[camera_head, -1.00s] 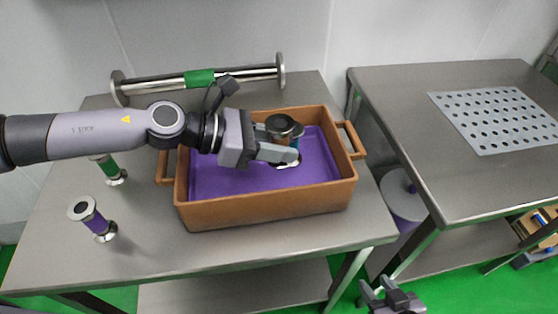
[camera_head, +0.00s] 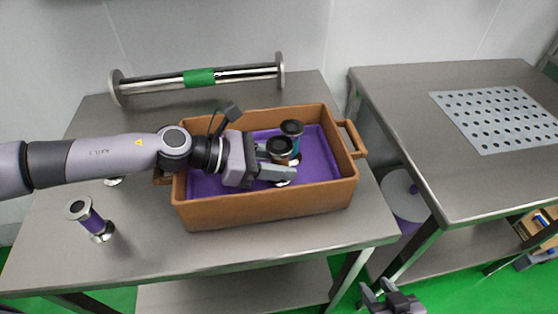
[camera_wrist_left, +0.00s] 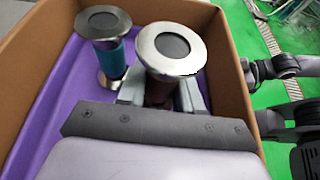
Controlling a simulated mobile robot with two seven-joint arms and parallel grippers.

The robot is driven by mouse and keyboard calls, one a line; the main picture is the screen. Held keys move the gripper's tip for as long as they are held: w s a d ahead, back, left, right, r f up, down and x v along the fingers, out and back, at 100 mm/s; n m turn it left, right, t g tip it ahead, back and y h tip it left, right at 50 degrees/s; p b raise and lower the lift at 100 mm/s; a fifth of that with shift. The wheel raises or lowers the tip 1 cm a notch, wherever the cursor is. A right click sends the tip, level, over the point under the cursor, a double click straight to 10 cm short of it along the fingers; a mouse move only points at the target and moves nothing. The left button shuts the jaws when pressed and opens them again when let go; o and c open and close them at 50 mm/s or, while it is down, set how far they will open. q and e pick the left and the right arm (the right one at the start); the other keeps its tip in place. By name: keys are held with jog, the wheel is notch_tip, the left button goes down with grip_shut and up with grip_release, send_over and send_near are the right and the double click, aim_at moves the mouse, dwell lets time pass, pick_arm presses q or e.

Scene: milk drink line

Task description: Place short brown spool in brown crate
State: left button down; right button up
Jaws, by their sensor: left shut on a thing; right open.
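The short brown spool (camera_head: 280,148) has metal end discs and stands upright inside the brown crate (camera_head: 265,208), over its purple floor. My left gripper (camera_head: 278,166) is shut on its brown middle; this also shows in the left wrist view, where the spool's wide top disc (camera_wrist_left: 170,50) hides most of its body. I cannot tell whether its lower disc touches the crate floor. My right gripper (camera_head: 391,297) is open and empty, low at the bottom right, away from the crate.
A teal spool (camera_head: 292,130) stands in the crate just behind the brown one. A purple-banded spool (camera_head: 90,218) stands on the table left of the crate. A long green-banded spool (camera_head: 200,78) lies at the back. A perforated plate (camera_head: 500,118) lies on the right table.

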pick_arm(q)
jog(key=shift+f, duration=0.25)
jog(key=c, duration=0.8)
grip_release()
jog(key=shift+o, duration=0.2)
jog(key=shift+r+p, duration=0.3)
jog(key=shift+r, duration=0.25)
jog(key=shift+a+r, duration=0.15)
jog(key=shift+r, duration=0.1)
jog(key=b+v, duration=0.1)
jog(key=v, duration=1)
jog(key=shift+a, duration=0.3)
jog(key=shift+s, duration=0.15)
